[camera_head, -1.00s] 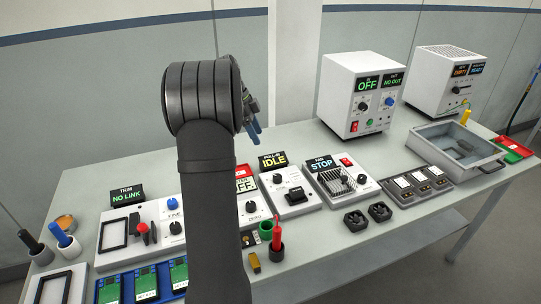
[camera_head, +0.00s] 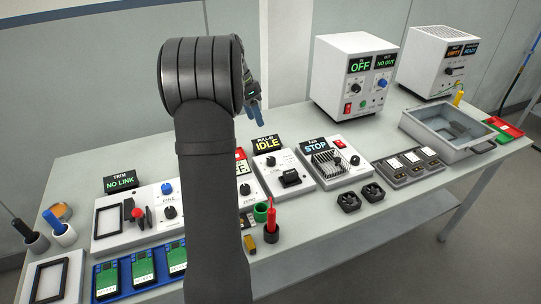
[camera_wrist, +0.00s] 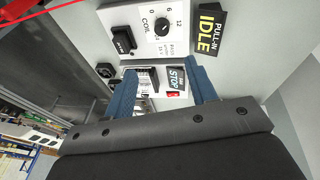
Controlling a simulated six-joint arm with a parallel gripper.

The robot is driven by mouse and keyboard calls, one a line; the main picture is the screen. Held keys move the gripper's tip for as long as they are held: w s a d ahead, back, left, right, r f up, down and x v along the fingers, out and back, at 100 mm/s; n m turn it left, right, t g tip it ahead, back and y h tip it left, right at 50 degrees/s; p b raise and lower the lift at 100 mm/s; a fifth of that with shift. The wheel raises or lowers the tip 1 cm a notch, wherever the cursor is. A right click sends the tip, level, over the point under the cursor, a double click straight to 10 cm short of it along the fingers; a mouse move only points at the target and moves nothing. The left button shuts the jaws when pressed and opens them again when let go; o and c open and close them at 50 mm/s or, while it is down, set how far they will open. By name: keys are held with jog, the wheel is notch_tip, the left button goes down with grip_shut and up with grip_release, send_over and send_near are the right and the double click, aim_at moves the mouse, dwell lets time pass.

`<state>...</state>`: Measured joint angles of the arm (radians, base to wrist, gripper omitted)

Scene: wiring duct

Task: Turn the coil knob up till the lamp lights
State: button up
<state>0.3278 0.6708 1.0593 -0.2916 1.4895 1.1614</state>
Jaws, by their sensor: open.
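The coil knob (camera_head: 271,161) is a small black knob on the white pull-in unit (camera_head: 265,178). In the wrist view the knob (camera_wrist: 162,27) sits above my fingers, beside a printed scale with 0, 6 and 12 and the word COIL. The unit's black display (camera_head: 267,143) reads IDLE in yellow and also shows in the wrist view (camera_wrist: 207,30). A black block (camera_head: 290,178) sits on the unit near the knob. My gripper (camera_head: 255,108) has blue fingers, and in the wrist view (camera_wrist: 165,90) they are apart and empty, clear of the knob.
The fan unit (camera_head: 336,170) with its STOP display stands right of the pull-in unit. A white supply box (camera_head: 350,80) stands behind, and a grey tray (camera_head: 449,130) is at right. My arm hides part of the bench.

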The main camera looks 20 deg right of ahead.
aim_at(271, 159)
jog(key=s+d+r+n+t+y, duration=0.1)
jog(key=s+d+n+t+y, duration=0.2)
jog(key=n, duration=1.3)
jog(key=shift+g+h, duration=0.4)
jog(key=shift+g, duration=0.2)
jog(key=f, duration=0.5)
jog(key=d+f, duration=0.1)
jog(key=f, duration=1.1)
jog(key=shift+d+f, duration=0.15)
jog(key=shift+d, duration=0.15)
jog(key=shift+c, duration=0.4)
jog(key=c, duration=0.9)
jog(key=shift+w+m, duration=0.1)
jog(key=shift+m, duration=2.9)
